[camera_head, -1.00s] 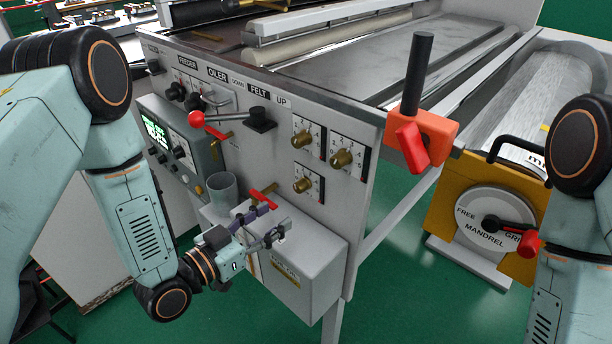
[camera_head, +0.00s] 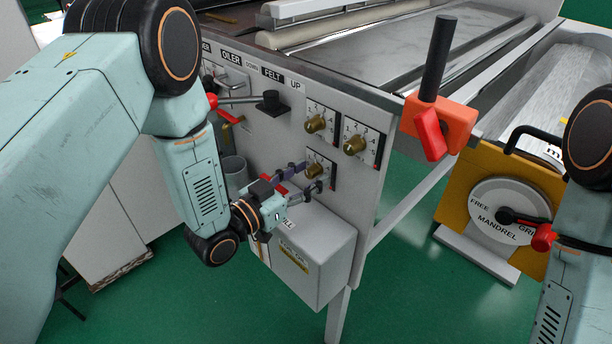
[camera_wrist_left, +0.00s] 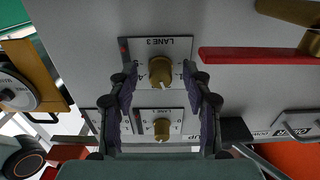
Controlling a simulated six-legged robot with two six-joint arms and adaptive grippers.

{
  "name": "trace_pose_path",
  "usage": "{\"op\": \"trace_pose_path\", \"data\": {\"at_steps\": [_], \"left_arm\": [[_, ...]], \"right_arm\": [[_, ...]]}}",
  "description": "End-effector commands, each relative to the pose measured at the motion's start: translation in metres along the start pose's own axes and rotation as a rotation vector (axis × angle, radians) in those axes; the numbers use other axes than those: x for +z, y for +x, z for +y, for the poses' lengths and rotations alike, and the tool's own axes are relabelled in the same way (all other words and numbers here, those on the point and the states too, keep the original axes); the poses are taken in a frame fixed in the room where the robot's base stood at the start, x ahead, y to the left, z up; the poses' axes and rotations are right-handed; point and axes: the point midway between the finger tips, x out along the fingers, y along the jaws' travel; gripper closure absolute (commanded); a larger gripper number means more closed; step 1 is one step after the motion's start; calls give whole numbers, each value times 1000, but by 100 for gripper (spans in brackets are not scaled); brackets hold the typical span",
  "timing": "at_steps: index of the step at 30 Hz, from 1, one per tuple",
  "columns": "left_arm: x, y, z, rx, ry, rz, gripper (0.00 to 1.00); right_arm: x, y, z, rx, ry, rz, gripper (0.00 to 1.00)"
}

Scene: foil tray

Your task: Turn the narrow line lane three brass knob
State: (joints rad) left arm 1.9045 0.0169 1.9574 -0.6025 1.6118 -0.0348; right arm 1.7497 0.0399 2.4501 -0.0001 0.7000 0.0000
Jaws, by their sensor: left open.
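The lane three brass knob (camera_wrist_left: 160,72) sits on a white dial plate marked LANE 3 in the left wrist view. In the head view it is the lowest knob (camera_head: 315,170) on the panel's right part. My left gripper (camera_head: 308,178) is open in front of this knob. In the left wrist view its two dark fingers (camera_wrist_left: 160,88) stand on either side of the knob, with gaps visible between fingers and brass. My right gripper is out of view; only part of my right arm shows at the right.
Two other brass knobs, one upper left (camera_head: 316,124) and one at right (camera_head: 354,144), sit close above. A red-tipped lever (camera_head: 240,100) and grey cup (camera_head: 234,172) are left. A grey box (camera_head: 315,255) is below. An orange clamp (camera_head: 440,122) is right.

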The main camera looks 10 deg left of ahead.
Motion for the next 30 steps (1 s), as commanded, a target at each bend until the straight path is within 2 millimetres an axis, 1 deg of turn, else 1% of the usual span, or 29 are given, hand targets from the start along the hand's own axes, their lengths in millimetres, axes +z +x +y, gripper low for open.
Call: {"op": "trace_pose_path", "data": {"at_steps": [5, 22, 30], "left_arm": [[0, 1, 0, 0, 0, 0, 51], [0, 1, 0, 0, 0, -1, 99], [0, 1, 0, 0, 14, -2, 100]], "right_arm": [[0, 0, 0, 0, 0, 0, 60], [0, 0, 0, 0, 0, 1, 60], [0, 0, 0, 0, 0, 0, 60]]}}
